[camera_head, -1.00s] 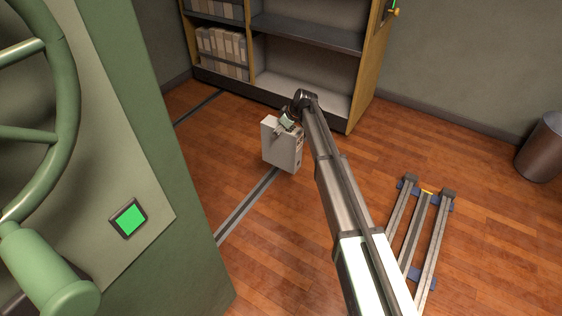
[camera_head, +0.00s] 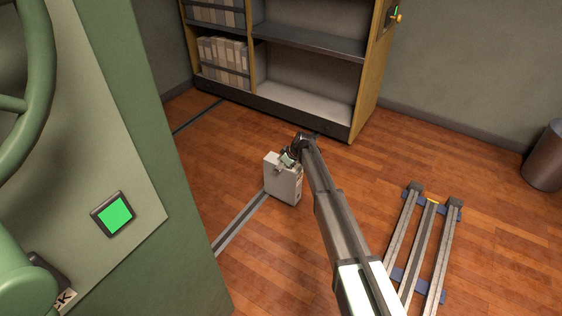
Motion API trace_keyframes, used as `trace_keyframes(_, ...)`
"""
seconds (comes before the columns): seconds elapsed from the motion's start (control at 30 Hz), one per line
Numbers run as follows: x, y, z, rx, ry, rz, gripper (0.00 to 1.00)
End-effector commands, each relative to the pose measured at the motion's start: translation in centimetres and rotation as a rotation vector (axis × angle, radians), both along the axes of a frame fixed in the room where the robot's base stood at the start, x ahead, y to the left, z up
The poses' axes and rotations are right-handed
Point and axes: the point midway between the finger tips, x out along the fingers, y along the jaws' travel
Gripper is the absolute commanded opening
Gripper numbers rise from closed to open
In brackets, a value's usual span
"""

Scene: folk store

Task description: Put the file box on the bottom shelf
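The light grey file box (camera_head: 282,184) is upright in front of the shelf unit, near the middle of the view. My gripper (camera_head: 286,161) is at the top of the box and appears shut on its upper edge; the fingertips are small and partly hidden. I cannot tell whether the box touches the floor or hangs just above it. The bottom shelf (camera_head: 300,98) has an empty right compartment, behind the box and my arm. Its left compartment holds a row of file boxes (camera_head: 222,60).
A green machine with a handwheel and a lit green button (camera_head: 113,214) fills the left side. Metal rails on blue supports (camera_head: 425,240) lie on the floor at right. A bin (camera_head: 545,158) stands at the far right. The floor before the shelf is clear.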

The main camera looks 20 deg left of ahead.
Motion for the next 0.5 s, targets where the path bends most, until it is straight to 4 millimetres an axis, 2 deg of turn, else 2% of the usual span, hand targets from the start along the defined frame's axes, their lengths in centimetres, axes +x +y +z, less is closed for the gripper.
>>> trace_keyframes(0.2,0.1,0.1,-1.3,0.003,-0.002,-0.001,0.0)
trace_keyframes(0.5,0.0,0.0,-1.5,0.003,-0.002,-0.001,0.0)
